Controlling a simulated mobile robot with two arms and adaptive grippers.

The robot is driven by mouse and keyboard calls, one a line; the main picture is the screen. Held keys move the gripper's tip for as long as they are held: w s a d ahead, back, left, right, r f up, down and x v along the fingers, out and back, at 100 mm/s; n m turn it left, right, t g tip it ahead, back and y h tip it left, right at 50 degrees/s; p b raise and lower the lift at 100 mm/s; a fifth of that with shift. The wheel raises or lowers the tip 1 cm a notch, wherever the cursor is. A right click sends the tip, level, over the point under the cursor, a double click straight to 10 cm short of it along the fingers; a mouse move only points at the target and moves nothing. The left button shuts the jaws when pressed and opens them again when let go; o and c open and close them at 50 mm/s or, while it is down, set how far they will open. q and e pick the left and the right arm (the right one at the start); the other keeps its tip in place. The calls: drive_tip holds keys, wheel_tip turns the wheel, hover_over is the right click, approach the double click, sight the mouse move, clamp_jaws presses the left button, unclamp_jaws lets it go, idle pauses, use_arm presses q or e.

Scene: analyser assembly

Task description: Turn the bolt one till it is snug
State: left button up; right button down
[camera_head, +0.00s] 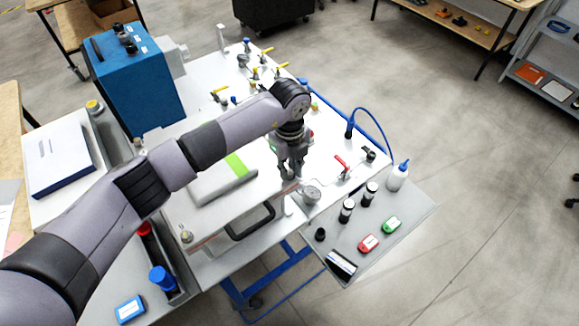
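My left arm reaches in from the lower left across the white analyser unit (196,214). My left gripper (291,175) points down over the unit's right end, near a round grey metal part (311,194). The fingers look close together, but I cannot tell whether they are shut or hold anything. I cannot make out bolt one; the gripper may hide it. A small knob-like fitting (187,237) stands at the unit's front left corner. My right gripper is not in view.
A black handle (251,224) is on the unit's front.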

use_arm(q)
clamp_jaws()
